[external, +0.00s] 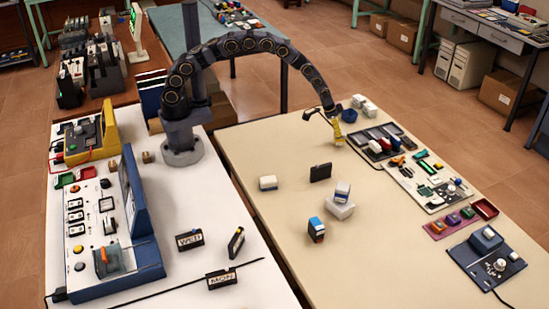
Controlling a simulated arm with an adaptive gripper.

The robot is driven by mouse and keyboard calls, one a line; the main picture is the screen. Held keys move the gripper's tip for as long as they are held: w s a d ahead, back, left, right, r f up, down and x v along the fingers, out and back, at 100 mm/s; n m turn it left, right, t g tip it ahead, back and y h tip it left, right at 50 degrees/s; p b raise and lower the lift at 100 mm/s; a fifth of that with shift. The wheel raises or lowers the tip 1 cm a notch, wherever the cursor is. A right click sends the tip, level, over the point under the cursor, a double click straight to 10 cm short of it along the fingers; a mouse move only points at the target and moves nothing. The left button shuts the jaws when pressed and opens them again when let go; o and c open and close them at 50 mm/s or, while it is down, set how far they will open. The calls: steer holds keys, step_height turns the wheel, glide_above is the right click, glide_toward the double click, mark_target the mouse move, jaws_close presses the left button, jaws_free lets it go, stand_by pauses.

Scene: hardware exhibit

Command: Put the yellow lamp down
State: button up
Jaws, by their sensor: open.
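The yellow lamp (337,133) is a small upright yellow piece in the external view. It is near the back of the cream table (245,150), left of the dark tray. My gripper (322,114) is at the end of the arched arm, directly above the lamp and slightly to its left. The gripper is open, with its fingers spread around or just above the lamp's top. The view is too small to tell whether they touch it. The lamp's lower end appears to be at the table top.
A dark tray (372,154) with several blocks lies right of the lamp. A black block (320,172) and a white block (268,183) stand in front. The table's front left is clear.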

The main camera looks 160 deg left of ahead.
steer(key=v, duration=0.7)
steer(key=shift+d, duration=0.15)
steer(key=w+d+r+m+h, duration=0.1)
steer(key=w+d+r+m, duration=0.2)
steer(key=w+d+r, duration=0.5)
steer(key=w+d+r+m+h, duration=0.1)
steer(key=w+d+r+m, duration=0.15)
steer(key=d, duration=0.85)
steer(key=w+d+r+m+h, duration=0.1)
steer(key=d+r, duration=0.2)
steer(key=d, duration=0.8)
steer(key=s+d+r+m+g+h, duration=0.1)
steer(key=s+d+r+m, duration=0.15)
steer(key=d, duration=0.55)
steer(key=s+d+r+m+g, duration=0.1)
steer(key=s+d, duration=0.3)
steer(key=d, duration=0.3)
steer(key=s+d+m+g, duration=0.1)
steer(key=s+d+m, duration=0.2)
steer(key=s+d, duration=0.4)
steer(key=s, duration=0.5)
steer(key=shift+d+r+m, duration=0.25)
steer(key=shift+d+m, duration=0.05)
steer(key=shift+d, duration=0.1)
